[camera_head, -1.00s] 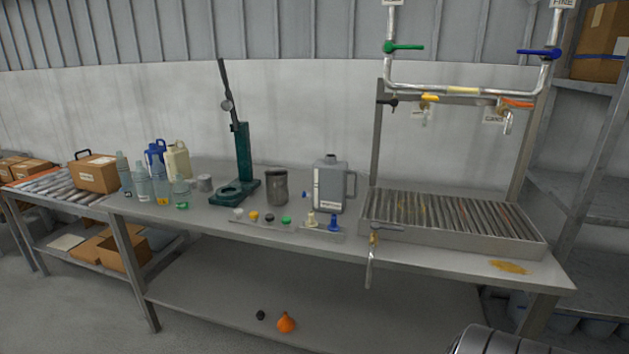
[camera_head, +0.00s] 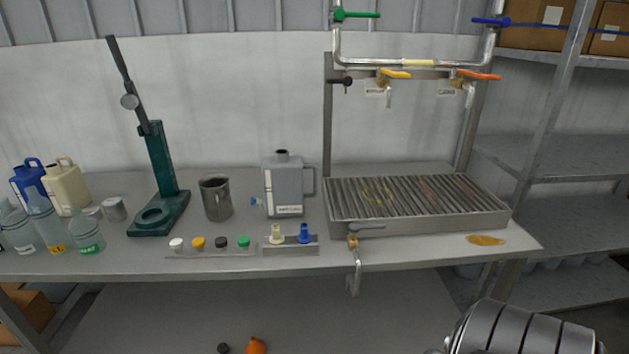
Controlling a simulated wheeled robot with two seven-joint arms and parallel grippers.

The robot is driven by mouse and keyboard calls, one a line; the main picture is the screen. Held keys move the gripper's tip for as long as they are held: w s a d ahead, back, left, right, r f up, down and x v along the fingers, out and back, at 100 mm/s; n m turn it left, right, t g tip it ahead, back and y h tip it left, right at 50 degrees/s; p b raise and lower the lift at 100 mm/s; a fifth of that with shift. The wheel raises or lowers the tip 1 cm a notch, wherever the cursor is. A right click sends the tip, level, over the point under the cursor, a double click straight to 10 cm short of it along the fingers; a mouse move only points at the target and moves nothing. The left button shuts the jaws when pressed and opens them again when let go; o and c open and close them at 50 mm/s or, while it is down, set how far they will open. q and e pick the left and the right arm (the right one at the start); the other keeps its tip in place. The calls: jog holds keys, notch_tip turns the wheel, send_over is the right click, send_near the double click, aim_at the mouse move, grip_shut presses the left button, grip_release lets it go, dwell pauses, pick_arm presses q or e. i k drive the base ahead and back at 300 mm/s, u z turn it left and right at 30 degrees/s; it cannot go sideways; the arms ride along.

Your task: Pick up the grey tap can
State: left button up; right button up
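The grey tap can (camera_head: 283,191) stands upright on the workbench (camera_head: 400,252), left of the slatted drain tray. It has a dark open neck on top, a handle on its right side and a white label on its front. A small blue piece sits at its lower left, apparently on or touching its side. Neither gripper shows in the view. A ribbed metal part at the bottom right looks like my own right arm.
A metal jug (camera_head: 216,198) and green press (camera_head: 160,180) stand left of the can. A rack with two taps (camera_head: 290,244) and several caps (camera_head: 210,243) lie in front. The drain tray (camera_head: 420,222) is right, below pipes with valves. Bottles (camera_head: 88,236) crowd the left.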

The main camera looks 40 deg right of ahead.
aim_at(282, 178)
jog(key=z, duration=0.85)
jog(key=i, duration=0.75)
jog(key=z, duration=0.9)
